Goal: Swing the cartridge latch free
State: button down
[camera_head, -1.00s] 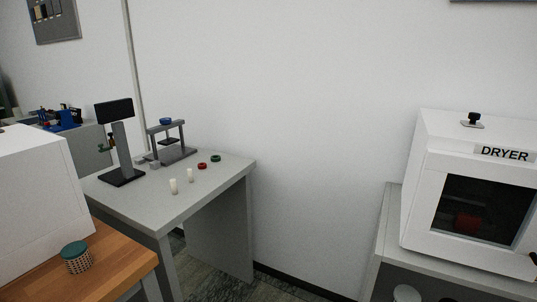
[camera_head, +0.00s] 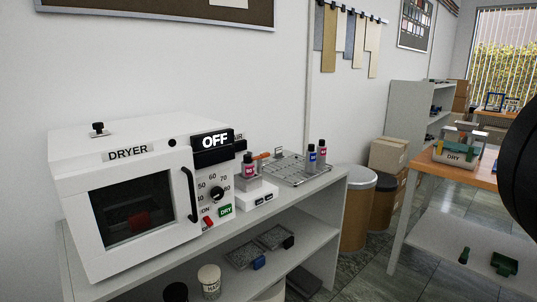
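I cannot make out a cartridge or a latch in this view. A black rounded shape fills the right edge and looks like part of my own arm. My gripper does not show, so its fingers and anything in them are hidden.
A white dryer (camera_head: 75,190) reading OFF stands on a grey shelf unit (camera_head: 322,201) beside a wire rack (camera_head: 297,171) with bottles. Bins (camera_head: 357,213) and cardboard boxes (camera_head: 391,157) stand beyond. Some grey floor (camera_head: 370,273) is clear.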

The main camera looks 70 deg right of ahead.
aim_at(258, 159)
jog(key=z, duration=1.4)
jog(key=i+l+u, duration=0.2)
jog(key=i+l, duration=0.2)
jog(key=i, duration=0.2)
jog(key=i+l+u, duration=0.25)
jog(key=i+l, duration=0.3)
jog(key=i, duration=0.05)
